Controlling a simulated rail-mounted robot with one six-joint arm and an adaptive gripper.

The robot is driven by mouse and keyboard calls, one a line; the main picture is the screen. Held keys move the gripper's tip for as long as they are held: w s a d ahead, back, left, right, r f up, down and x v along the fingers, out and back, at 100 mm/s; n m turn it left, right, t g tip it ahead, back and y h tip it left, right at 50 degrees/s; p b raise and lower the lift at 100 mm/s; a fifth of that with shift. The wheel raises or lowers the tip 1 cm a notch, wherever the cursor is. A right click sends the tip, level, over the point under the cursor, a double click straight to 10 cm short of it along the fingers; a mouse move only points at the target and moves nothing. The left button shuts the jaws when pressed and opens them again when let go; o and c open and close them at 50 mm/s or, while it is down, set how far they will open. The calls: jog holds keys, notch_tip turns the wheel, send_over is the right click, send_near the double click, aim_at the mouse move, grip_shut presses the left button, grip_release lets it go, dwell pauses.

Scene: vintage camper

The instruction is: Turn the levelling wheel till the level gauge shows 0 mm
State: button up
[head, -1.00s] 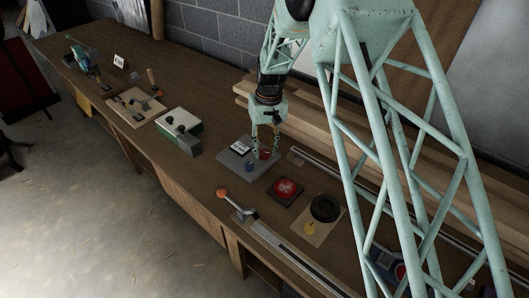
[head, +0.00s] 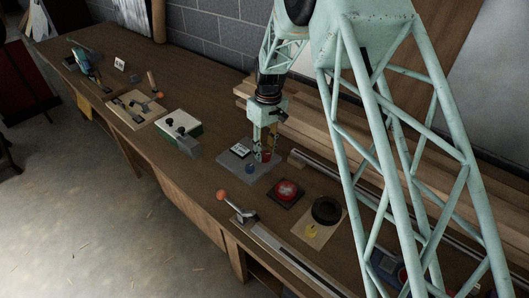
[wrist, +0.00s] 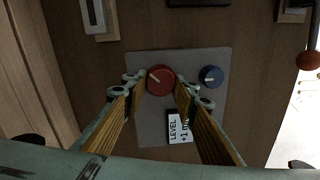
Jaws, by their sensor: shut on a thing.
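A grey panel (wrist: 150,124) on the bench bears a red knob (wrist: 160,87), a blue knob (wrist: 211,76) and a level gauge (wrist: 178,127). My gripper (wrist: 160,91) is shut on the red knob, one finger on each side. The knob's pale pointer line points to the upper left in the wrist view. The gauge reads "LEVEL +1", with the unit partly hidden by my right finger. In the head view, my gripper (head: 264,155) stands over the panel (head: 232,165), largely hiding the red knob. The blue knob (head: 250,168) stands clear beside it.
A red button on a dark base (head: 285,193) and a black ring-shaped wheel (head: 326,210) stand to the panel's right. An orange-ended lever (head: 222,196) is in front. A green and white box (head: 180,130) stands to the left. Wooden planks (head: 300,138) lie behind.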

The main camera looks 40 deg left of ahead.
aim_at(266, 152)
jog(key=o, duration=0.8)
jog(key=shift+o, duration=0.2)
jog(key=shift+r, duration=0.15)
notch_tip(266, 152, up, 12)
jog(key=shift+w, duration=0.4)
jog(key=shift+d, duration=0.1)
dwell(0.4)
